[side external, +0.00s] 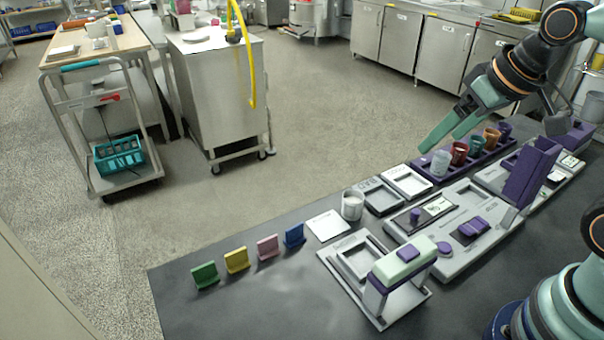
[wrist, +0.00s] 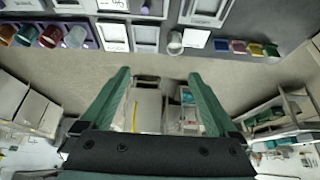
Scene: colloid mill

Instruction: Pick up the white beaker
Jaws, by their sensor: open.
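A pale white beaker (side external: 441,163) stands upright at the near end of a purple rack (side external: 478,160), beside several coloured beakers. It also shows in the wrist view (wrist: 76,37) at the upper left. A second whitish, clear-looking cup (side external: 352,205) stands apart on the bench, and in the wrist view (wrist: 175,42) at the top, right of centre. My gripper (side external: 443,141) has green fingers and is open and empty, in the air close to the rack's white-beaker end in the side view. In the wrist view the fingers (wrist: 158,76) are spread, with no beaker between them.
Shallow trays (side external: 407,181) and a white square plate (side external: 327,225) lie near the rack. Grey machine parts with purple pieces (side external: 530,175) fill the bench's right. Green, yellow, pink and blue holders (side external: 236,260) line the bench's left. The bench's front left is bare.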

